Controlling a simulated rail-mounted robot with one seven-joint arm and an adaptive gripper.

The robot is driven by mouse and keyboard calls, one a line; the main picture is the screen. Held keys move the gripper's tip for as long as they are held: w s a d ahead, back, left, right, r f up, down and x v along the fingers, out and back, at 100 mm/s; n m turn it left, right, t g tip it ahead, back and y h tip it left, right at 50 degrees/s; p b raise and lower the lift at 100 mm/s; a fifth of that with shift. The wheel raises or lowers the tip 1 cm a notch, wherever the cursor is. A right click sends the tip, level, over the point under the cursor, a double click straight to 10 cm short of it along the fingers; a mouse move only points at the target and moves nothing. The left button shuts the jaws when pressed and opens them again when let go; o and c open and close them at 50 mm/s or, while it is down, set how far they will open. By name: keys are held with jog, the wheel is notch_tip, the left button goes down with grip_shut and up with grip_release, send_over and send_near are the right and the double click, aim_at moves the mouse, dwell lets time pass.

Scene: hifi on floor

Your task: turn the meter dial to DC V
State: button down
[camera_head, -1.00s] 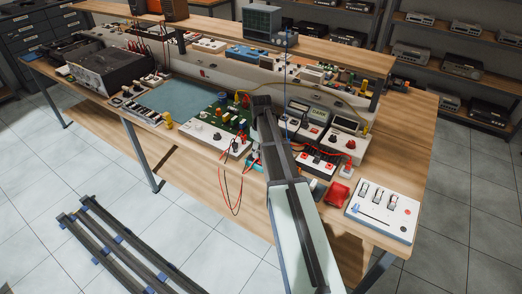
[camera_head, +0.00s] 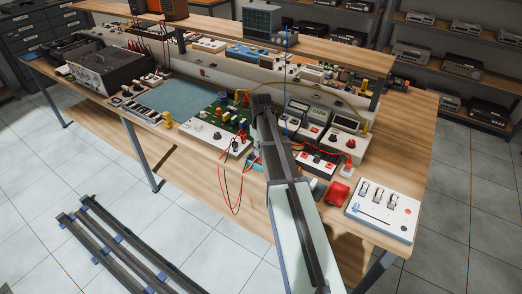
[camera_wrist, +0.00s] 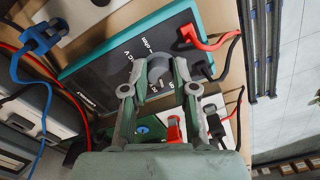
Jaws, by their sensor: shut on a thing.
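The meter (camera_wrist: 100,72) shows in the wrist view as a dark-faced box with a teal edge and white lettering, tilted in the picture. A "V" label and an "ohm" label can be read on its face near the dial. My gripper (camera_wrist: 159,78) is at the face, its two fingers shut on the dial (camera_wrist: 158,72) from either side. The fingers partly cover the dial, and I cannot tell which mark it points to. In the head view my arm hides the gripper's tips and most of the meter.
A blue lead (camera_wrist: 38,45) hangs at the left. In the head view, a circuit board (camera_head: 225,125) and a white switch panel (camera_head: 383,210) stand on the wooden bench (camera_head: 420,130).

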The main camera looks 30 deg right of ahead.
jog(key=m, duration=0.6)
dwell(0.5)
jog(key=c, duration=0.9)
grip_release()
jog(key=shift+r, duration=0.1)
notch_tip(320, 180, up, 12)
